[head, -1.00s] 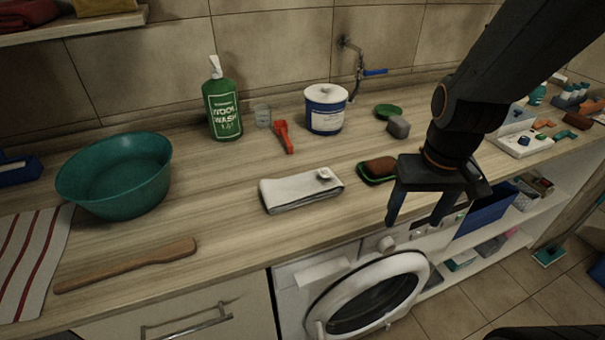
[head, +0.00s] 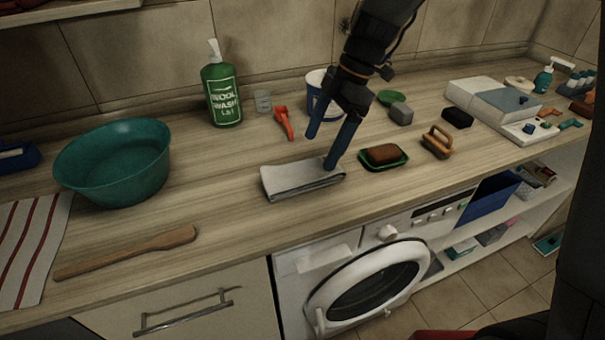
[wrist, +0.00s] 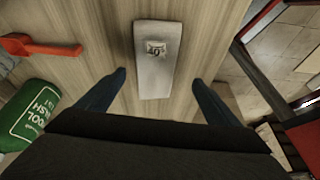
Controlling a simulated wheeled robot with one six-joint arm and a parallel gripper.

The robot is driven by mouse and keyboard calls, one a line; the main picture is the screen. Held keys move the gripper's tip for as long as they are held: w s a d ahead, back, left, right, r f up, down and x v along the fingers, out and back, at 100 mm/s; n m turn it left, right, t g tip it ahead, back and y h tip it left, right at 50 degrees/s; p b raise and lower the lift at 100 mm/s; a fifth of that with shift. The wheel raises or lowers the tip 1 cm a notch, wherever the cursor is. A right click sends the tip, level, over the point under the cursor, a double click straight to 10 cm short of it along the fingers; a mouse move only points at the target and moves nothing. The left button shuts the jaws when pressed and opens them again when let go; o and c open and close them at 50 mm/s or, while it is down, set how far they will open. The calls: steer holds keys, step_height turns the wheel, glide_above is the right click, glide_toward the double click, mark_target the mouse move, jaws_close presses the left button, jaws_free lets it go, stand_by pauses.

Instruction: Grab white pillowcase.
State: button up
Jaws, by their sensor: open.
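The white pillowcase (head: 298,180) lies folded flat on the wooden counter, above the washing machine. In the wrist view the pillowcase (wrist: 154,75) lies ahead of and between my two fingers, with a small patterned tag or print near its middle. My gripper (head: 322,152) is open and empty. Its blue fingers show over the right end of the pillowcase in the head view, one finger covering part of that end. In the wrist view my gripper (wrist: 158,80) has a finger on each side of the cloth's near end. I cannot tell whether they touch it.
A red tool (head: 284,123), a green wool wash bottle (head: 222,95) and a white-blue tub (head: 318,84) stand behind. A soap dish (head: 383,158) and a brush (head: 438,143) lie right. A teal basin (head: 115,165) and wooden paddle (head: 130,253) are left.

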mark_target(305, 166)
steer(key=shift+w+a+r+n, duration=0.1)
steer(key=shift+w+a+n, duration=0.05)
steer(key=shift+a+n, duration=0.25)
steer(key=shift+a+f, duration=0.15)
steer(key=shift+f, duration=0.05)
steer(key=shift+p+x, duration=1.65)
steer(key=shift+x, duration=1.95)
steer(key=shift+w+a, duration=0.1)
steer(key=shift+a, duration=0.05)
steer(key=c, duration=1.3)
